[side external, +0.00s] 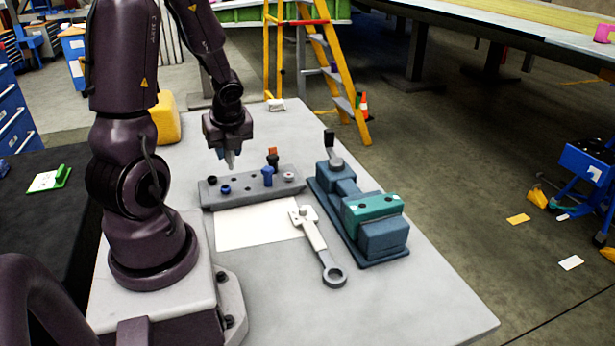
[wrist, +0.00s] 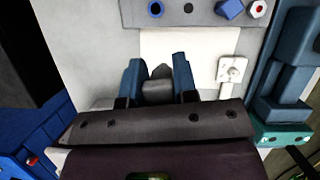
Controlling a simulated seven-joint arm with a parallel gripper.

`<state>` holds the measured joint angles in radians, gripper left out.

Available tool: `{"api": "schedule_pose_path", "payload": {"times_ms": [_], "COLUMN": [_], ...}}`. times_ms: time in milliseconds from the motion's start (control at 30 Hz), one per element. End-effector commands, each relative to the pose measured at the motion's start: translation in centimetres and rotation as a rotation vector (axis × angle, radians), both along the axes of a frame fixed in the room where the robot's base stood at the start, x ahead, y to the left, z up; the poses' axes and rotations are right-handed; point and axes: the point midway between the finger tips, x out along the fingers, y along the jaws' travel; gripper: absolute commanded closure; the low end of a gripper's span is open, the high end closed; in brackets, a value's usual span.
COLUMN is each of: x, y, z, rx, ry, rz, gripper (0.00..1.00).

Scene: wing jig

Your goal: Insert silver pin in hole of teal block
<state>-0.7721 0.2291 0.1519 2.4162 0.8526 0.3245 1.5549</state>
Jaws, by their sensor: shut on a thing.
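My gripper (side external: 230,160) is shut on a grey, silver-looking pin (wrist: 158,88), which shows between the two blue fingers (wrist: 159,78) in the wrist view. Its lower end is hard to make out in the side view. The gripper hangs above the grey holder block, apart from it. The teal block (side external: 372,206) sits clamped in the blue vise (side external: 381,237), right of my gripper, with dark holes in its top. A corner of the teal block also shows at the right in the wrist view (wrist: 283,135).
The grey holder (side external: 250,192) carries a blue hex-headed pin (side external: 268,173), a red-and-black piece (side external: 272,156), a white-and-red piece (side external: 289,177) and blue-rimmed holes. A white sheet (side external: 255,226) and a wrench-like tool (side external: 319,247) lie in front. The vise handle (side external: 329,142) stands up behind.

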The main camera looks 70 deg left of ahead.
Motion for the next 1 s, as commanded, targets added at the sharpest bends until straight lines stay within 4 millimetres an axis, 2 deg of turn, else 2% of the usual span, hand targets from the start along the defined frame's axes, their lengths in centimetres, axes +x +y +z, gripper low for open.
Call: {"api": "schedule_pose_path", "payload": {"times_ms": [167, 267, 333, 500, 600, 700, 867, 1000], "x": [1.6, 4.7, 7.5, 14.7, 18.3, 21.1, 23.8, 24.6], "y": [-0.9, -2.1, -3.3, -7.9, -11.2, -14.3, -17.8, -18.4], "z": [-0.2, -0.1, 0.1, 0.9, 1.6, 2.3, 3.5, 4.2], "rx": [0.0, 0.0, 0.0, 0.0, -0.001, -0.001, -0.001, -0.001], "ry": [0.0, -0.002, -0.003, -0.003, -0.004, -0.004, -0.002, -0.001], "rz": [-0.06, -0.147, -0.228, -0.483, -0.635, -0.773, -0.937, -1.015], "gripper": [0.97, 0.97, 0.97, 0.97, 0.97, 0.97, 0.97, 0.97]}}
